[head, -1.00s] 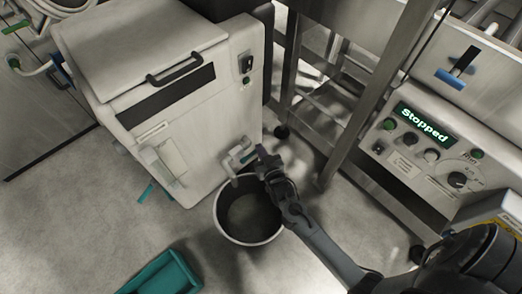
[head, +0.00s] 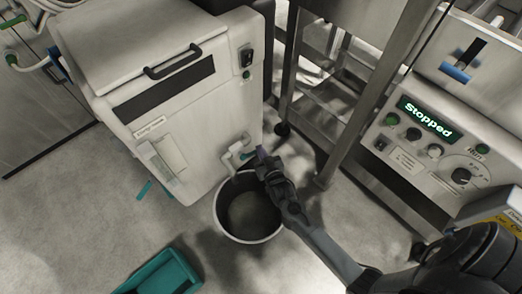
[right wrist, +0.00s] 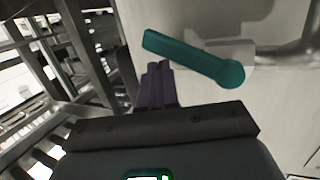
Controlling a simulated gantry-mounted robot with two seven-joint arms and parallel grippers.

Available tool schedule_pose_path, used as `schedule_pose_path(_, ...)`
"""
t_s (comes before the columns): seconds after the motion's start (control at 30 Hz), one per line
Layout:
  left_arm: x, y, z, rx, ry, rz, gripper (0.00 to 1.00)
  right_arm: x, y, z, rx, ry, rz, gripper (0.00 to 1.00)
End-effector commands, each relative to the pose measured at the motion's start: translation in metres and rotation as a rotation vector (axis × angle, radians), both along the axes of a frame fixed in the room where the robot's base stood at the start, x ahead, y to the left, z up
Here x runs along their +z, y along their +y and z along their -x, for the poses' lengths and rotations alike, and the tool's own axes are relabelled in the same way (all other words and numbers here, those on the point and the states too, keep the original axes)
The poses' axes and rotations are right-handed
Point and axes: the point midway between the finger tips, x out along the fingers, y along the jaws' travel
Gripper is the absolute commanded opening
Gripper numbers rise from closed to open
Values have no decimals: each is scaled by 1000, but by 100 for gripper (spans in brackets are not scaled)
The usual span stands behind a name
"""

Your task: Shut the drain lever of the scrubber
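The scrubber (head: 165,95) is a pale floor-standing machine at the left centre of the head view. Its white drain pipe (head: 236,150) sticks out low on the front right side. The teal drain lever (right wrist: 195,58) shows in the right wrist view, its pivot at the right and its free end at the left, slightly raised. In the head view the lever (head: 248,155) is small and partly hidden by my right gripper (head: 262,154). The gripper's fingers (right wrist: 158,72) are together with nothing between them, just below the lever; whether they touch it is unclear. My left gripper is not in view.
A dark bucket (head: 220,208) with a pale rim stands on the floor under the drain. A teal bin (head: 165,277) lies at the bottom left. A steel frame (head: 350,135) and a control panel reading "Stopped" (head: 427,117) stand at the right.

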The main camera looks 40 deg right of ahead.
Motion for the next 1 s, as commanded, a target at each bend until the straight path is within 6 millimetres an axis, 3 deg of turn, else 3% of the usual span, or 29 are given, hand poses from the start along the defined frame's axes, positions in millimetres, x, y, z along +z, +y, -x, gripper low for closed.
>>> schedule_pose_path(0.57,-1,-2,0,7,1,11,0,-4,1,0,0,0,0,0)
schedule_pose_path(1.0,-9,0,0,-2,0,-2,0,-19,7,0,0,2,-1,0)
